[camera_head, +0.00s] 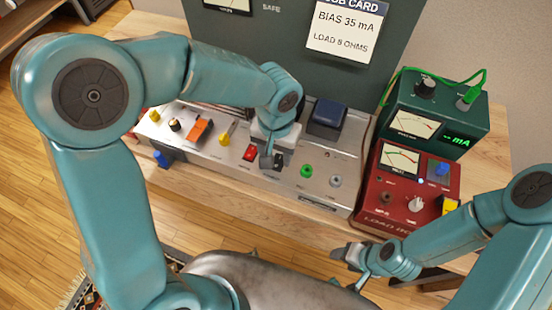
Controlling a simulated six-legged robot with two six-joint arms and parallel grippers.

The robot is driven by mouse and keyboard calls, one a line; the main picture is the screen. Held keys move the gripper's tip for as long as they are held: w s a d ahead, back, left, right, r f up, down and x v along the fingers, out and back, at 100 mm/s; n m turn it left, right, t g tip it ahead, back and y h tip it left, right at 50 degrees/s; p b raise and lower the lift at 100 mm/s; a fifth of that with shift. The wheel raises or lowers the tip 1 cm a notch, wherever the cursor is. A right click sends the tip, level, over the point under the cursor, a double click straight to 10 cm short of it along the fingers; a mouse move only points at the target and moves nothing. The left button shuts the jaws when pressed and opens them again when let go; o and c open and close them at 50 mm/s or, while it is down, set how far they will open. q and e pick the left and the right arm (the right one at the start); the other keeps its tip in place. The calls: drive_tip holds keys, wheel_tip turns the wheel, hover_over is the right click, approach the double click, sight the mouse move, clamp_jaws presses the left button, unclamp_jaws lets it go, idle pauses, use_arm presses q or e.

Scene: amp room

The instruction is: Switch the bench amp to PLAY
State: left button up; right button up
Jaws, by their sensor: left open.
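The bench amp (316,182) is a silver panel on the wooden bench, with a row of coloured controls. From the left these include an orange switch (200,130), a yellow toggle (227,134) and a red rocker (250,153). My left gripper (268,158) is open, pointing down at the panel just right of the red rocker, beside a small dark switch (281,161). I cannot tell whether it touches that switch. The PLAY marking is too small to read. My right gripper (356,262) is low, in front of the bench, away from the amp.
A red load box (390,215) with a meter stands right of the amp, with a green meter box (470,132) and green cable behind it. A job card (345,30) reads bias 35 mA, load 8 ohms. A blue part (162,159) sits at the bench's left front.

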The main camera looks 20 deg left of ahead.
sight(276, 167)
use_arm(q)
wheel_tip(276, 167, down, 4)
drive_tip(key=shift+f, duration=0.1)
clamp_jaws()
drive_tip(key=g+p, duration=0.1)
drive_tip(key=p, duration=0.1)
drive_tip(key=r+g+p, duration=0.1)
drive_tip(key=shift+w+p, duration=0.35)
drive_tip(key=shift+p, duration=0.05)
drive_tip(key=shift+w+f+g+p, duration=0.15)
drive_tip(key=shift+f+g+p, duration=0.15)
drive_tip(key=shift+g, duration=0.2)
unclamp_jaws()
